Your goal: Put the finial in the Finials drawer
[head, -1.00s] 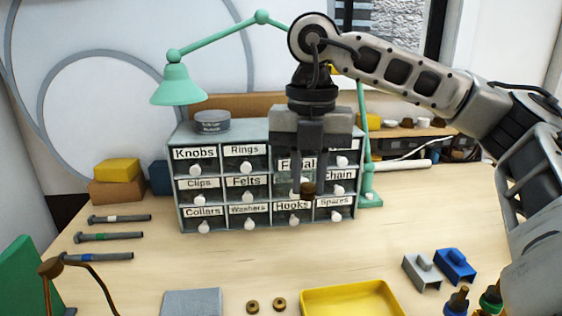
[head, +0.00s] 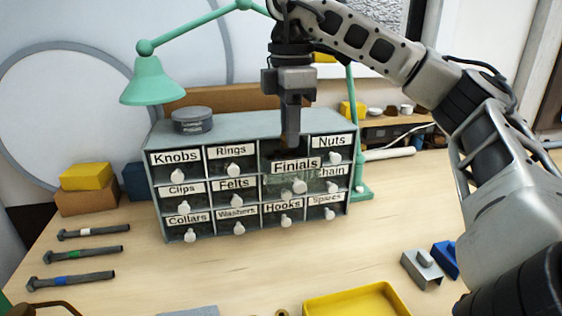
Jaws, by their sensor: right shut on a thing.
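The Finials drawer (head: 296,166) is pulled out of the drawer cabinet (head: 160,210), in the top row between Rings and Nuts. Its label and white knob stick out in front of the other drawers, partly covering the Chain label. My right gripper (head: 289,133) points straight down over the opening behind the drawer's front. It is shut on the finial (head: 288,142), a small brown piece mostly hidden between the fingers. The finial's lower end is close to the drawer opening; I cannot tell whether it is below the rim. My left gripper is not in view.
A round grey tin (head: 192,121) stands on the cabinet. A green lamp (head: 153,82) arches over from behind. Several bolts (head: 93,231) lie at left. A yellow tray (head: 358,303) and a grey bracket (head: 422,267) are at front right.

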